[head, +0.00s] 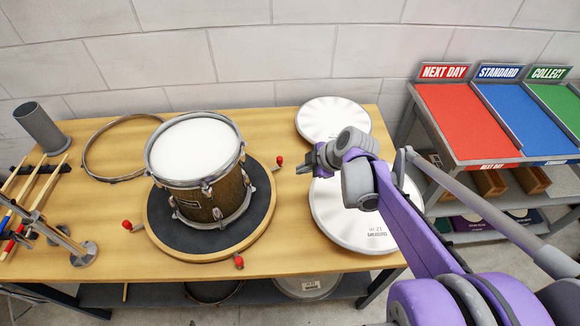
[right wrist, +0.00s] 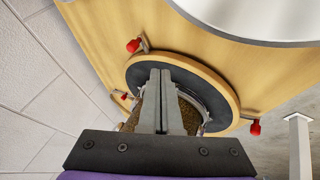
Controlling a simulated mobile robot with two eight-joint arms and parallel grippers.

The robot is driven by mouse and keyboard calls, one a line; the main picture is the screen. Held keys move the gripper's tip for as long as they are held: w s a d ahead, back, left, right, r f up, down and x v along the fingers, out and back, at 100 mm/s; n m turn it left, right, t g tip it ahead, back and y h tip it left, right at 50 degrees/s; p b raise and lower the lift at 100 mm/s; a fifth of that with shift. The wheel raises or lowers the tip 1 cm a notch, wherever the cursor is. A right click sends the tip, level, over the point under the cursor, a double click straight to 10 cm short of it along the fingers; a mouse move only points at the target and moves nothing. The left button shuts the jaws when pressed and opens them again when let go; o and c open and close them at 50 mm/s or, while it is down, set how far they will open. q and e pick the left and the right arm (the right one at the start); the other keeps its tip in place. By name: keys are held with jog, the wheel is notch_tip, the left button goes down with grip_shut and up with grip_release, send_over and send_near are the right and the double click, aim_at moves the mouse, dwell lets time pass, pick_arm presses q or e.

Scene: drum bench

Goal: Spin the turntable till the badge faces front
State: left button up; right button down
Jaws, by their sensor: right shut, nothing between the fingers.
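The turntable (head: 165,229) is a round wooden disc with a dark top and red-tipped pegs around its rim, on the wooden bench. A drum with a brown shell (head: 233,187) and white head stands upright on it. A small dark badge (head: 187,203) shows on the drum's side, turned toward the front and a little left. My right gripper (head: 304,164) is shut and empty, just right of the turntable, near its right red knob (head: 280,160). In the right wrist view, its closed fingers (right wrist: 160,75) show in front of the turntable (right wrist: 235,106). My left gripper is out of view.
Two white round drum heads (head: 333,118) lie at the bench's right end, under and beside my right arm. A hoop (head: 95,168) lies behind left of the drum. A grey cup (head: 40,128) and a rack of sticks (head: 30,205) stand at the left. Coloured trays (head: 465,120) are at the far right.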

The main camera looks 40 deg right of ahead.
jog(key=b+x, duration=0.1)
jog(key=x, duration=0.9)
jog(key=shift+w, duration=0.1)
jog(key=w, duration=0.1)
jog(key=w+d, duration=0.1)
jog(key=w, duration=0.1)
jog(key=shift+d, duration=0.25)
jog(key=shift+w+d, duration=0.15)
jog(key=shift+w, duration=0.1)
jog(key=w, duration=0.2)
jog(key=w+n+y, duration=0.1)
jog(key=w, duration=0.1)
jog(key=w+d+n, duration=0.1)
jog(key=w, duration=0.2)
jog(key=shift+d, duration=0.1)
jog(key=shift+s, duration=0.1)
